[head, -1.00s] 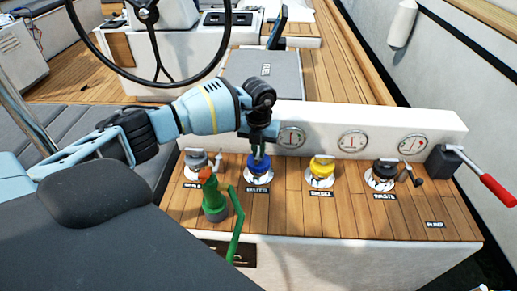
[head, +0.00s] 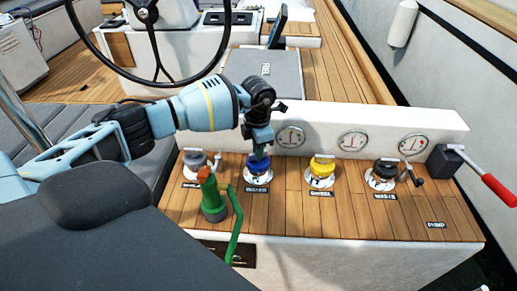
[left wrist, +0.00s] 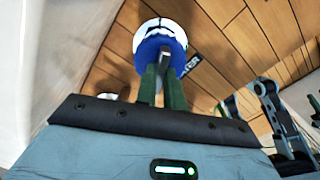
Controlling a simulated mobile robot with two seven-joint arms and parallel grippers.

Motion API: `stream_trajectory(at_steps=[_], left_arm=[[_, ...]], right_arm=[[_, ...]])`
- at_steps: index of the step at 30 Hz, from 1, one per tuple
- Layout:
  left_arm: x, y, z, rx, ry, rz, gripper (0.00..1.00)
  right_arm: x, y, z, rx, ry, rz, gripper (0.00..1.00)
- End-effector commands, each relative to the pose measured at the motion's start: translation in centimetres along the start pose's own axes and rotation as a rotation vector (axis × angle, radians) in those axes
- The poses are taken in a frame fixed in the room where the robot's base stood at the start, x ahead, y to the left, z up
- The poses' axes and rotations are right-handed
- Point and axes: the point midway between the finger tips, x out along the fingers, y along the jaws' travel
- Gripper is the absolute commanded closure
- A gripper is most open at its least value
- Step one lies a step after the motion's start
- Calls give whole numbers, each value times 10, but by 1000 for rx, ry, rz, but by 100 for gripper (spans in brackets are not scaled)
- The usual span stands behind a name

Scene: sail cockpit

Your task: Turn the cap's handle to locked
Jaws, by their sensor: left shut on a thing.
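The blue cap (head: 258,168) sits on its white ring in the wooden deck, second from the left in the row, with a label in front of it. It also shows in the left wrist view (left wrist: 150,48). My left gripper (head: 259,152) points down onto the cap from above. In the left wrist view its two green fingers (left wrist: 162,82) are shut on the cap's handle (left wrist: 165,63). The fingers hide much of the handle. My right gripper is not in view.
A grey cap (head: 195,160), a yellow cap (head: 321,167) and a black cap (head: 383,172) share the deck. Gauges (head: 352,139) line the white panel behind. A red-handled lever (head: 497,189) is at right.

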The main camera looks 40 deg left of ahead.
Motion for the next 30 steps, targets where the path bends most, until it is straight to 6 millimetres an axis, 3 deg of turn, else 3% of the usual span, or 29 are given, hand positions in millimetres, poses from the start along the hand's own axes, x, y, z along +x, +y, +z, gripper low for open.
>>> stream_trajectory(at_steps=[15, 30], left_arm=[[0, 0, 0, 373, 0, 0, 100], [-1, 0, 0, 461, -1, 1, 100]], right_arm=[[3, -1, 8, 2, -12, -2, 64], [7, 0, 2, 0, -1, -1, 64]])
